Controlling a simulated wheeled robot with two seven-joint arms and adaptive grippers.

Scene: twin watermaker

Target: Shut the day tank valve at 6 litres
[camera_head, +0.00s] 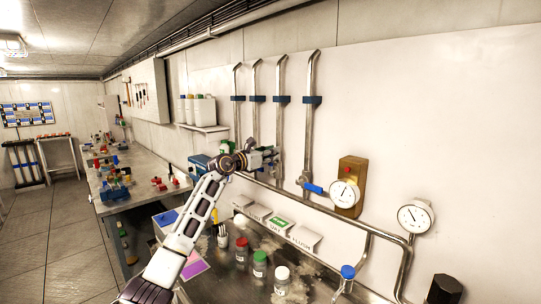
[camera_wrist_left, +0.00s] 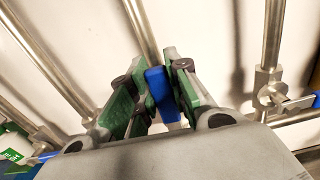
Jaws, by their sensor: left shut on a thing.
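My left gripper (camera_head: 271,155) reaches to the pipes on the wall in the head view. In the left wrist view its green-padded fingers (camera_wrist_left: 160,90) stand on both sides of a blue valve handle (camera_wrist_left: 158,84), and it is shut on that handle. The handle lies in front of a steel pipe (camera_wrist_left: 142,30). In the head view my gripper hides this handle. Another blue valve handle (camera_head: 313,188) sits on the pipe to the right. I cannot tell from any label which valve is the day tank's, and I cannot read a litre level. My right gripper is not in view.
Two round gauges, one on a brass box (camera_head: 344,193) and one on the lower pipe (camera_head: 414,216), are right of the pipes. Bottles with red, green and white caps (camera_head: 282,279) stand on the steel bench below. Signs (camera_head: 278,225) stand behind them. A blue-topped valve (camera_head: 347,272) is nearby.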

